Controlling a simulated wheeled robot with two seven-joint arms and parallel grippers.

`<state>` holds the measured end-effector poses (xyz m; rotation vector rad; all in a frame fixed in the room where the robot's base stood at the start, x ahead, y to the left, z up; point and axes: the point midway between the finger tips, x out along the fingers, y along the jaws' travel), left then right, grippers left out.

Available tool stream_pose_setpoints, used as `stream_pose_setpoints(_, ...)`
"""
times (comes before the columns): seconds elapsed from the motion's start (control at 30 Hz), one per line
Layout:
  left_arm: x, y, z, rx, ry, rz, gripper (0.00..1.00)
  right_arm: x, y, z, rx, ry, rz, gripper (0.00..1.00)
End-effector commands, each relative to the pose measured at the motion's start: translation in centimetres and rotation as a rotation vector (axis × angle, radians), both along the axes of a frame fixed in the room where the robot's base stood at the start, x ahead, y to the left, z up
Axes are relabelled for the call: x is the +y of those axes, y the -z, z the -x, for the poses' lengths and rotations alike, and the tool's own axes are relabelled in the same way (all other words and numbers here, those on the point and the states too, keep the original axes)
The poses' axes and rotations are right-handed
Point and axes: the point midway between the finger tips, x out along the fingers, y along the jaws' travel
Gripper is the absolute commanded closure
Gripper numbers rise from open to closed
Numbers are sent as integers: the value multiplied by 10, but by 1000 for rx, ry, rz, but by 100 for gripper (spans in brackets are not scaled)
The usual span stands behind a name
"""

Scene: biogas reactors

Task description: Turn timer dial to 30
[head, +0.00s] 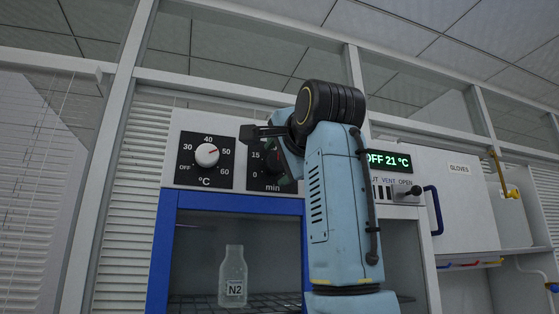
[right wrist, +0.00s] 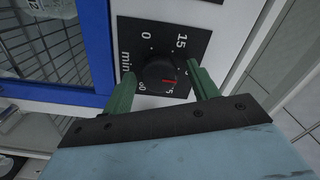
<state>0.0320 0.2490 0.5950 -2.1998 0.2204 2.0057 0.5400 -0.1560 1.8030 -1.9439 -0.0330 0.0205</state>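The timer dial (right wrist: 158,74) is a round black knob with a red mark, on a black plate labelled "min" (right wrist: 125,62). In the right wrist view the red mark points to the lower right, towards a partly hidden label ending in 5. Labels 0, 15 and 60 show; the 30 is not readable behind a finger. My right gripper (right wrist: 162,72) has its two green fingers apart, one on each side of the knob, with small gaps visible. In the head view the timer plate (head: 256,182) is partly hidden by my right arm. My left gripper is not in view.
A temperature dial (head: 207,155) sits left of the timer. Below is a blue-framed chamber (head: 166,235) with an N2 bottle (head: 233,278). Right are a green display (head: 389,161), a vent switch (head: 413,191) and a gloves box (head: 459,190).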

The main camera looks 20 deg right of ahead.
Motion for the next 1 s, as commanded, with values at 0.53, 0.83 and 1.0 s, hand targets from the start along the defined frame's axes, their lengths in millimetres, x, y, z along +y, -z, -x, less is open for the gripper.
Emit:
stream_pose_setpoints(0.53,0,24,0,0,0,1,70,-2,2,54,-7,-2,-1,41)
stream_pose_setpoints(0.83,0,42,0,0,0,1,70,-4,2,115,-3,-1,0,41)
stream_pose_setpoints(1.0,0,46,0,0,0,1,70,-4,1,131,-1,0,0,41)
